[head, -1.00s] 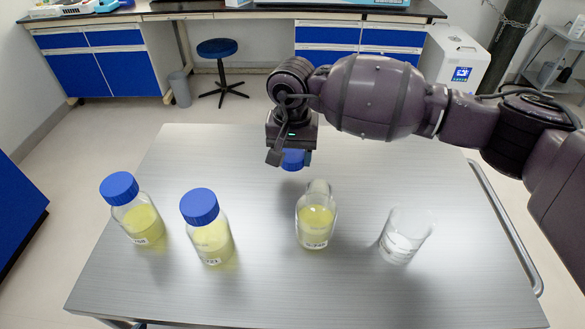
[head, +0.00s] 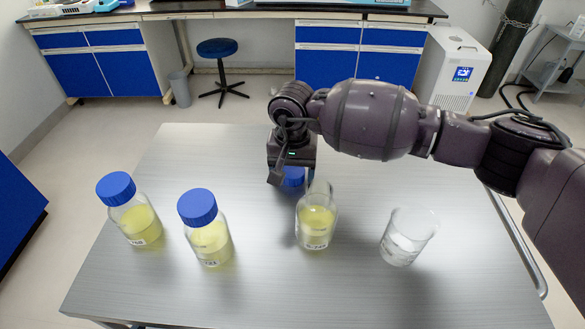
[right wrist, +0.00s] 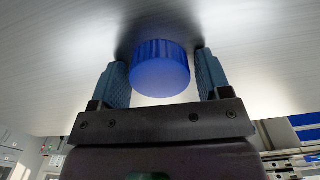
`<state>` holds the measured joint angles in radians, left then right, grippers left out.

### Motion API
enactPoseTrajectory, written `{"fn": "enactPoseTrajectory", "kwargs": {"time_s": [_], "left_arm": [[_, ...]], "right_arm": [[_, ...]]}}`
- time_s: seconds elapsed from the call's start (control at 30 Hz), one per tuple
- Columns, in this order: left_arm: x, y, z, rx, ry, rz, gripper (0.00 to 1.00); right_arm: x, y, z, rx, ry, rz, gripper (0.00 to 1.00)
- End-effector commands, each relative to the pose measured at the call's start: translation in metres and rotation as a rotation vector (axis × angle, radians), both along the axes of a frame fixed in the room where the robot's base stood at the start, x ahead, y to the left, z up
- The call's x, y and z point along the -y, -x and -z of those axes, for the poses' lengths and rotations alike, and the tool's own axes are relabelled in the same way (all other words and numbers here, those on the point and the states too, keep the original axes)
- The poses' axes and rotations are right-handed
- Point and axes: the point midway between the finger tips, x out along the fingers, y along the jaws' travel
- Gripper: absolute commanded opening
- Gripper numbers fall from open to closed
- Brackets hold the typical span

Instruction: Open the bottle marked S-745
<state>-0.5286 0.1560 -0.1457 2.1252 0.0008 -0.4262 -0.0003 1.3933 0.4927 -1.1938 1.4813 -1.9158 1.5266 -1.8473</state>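An uncapped glass bottle (head: 316,226) of yellow liquid stands upright right of the table's middle; its small label is hard to read. Its neck is bare. A blue screw cap (head: 292,177) is behind the bottle, low at the tabletop, under my right gripper (head: 290,180). In the right wrist view the cap (right wrist: 160,70) sits between the two spread fingers (right wrist: 162,85), with a narrow gap visible beside it. The fingers look open around it. My left gripper is not in view.
Two blue-capped bottles of yellow liquid, one at the far left (head: 136,222) and one nearer the middle (head: 210,238), stand on the metal table (head: 180,290). An empty-looking glass beaker (head: 408,238) stands right of the open bottle. The table's front is clear.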

Motion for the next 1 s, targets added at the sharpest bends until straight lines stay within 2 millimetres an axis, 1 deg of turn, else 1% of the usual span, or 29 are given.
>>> {"fn": "enactPoseTrajectory", "kwargs": {"time_s": [0.3,0.47,0.57,0.9,1.0], "left_arm": [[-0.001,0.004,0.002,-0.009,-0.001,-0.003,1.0],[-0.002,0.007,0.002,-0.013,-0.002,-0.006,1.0],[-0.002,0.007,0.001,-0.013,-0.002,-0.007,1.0],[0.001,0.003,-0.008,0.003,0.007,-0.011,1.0],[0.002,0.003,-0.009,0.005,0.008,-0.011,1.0]], "right_arm": [[0.0,0.0,0.0,0.0,0.001,0.0,0.8],[0.0,0.0,-0.011,0.003,0.0,0.0,0.8],[0.0,-0.001,-0.026,0.005,0.0,-0.001,0.8],[0.0,-0.001,-0.092,0.005,0.0,0.0,0.8],[0.0,0.0,-0.106,0.003,-0.001,0.0,0.8]]}}
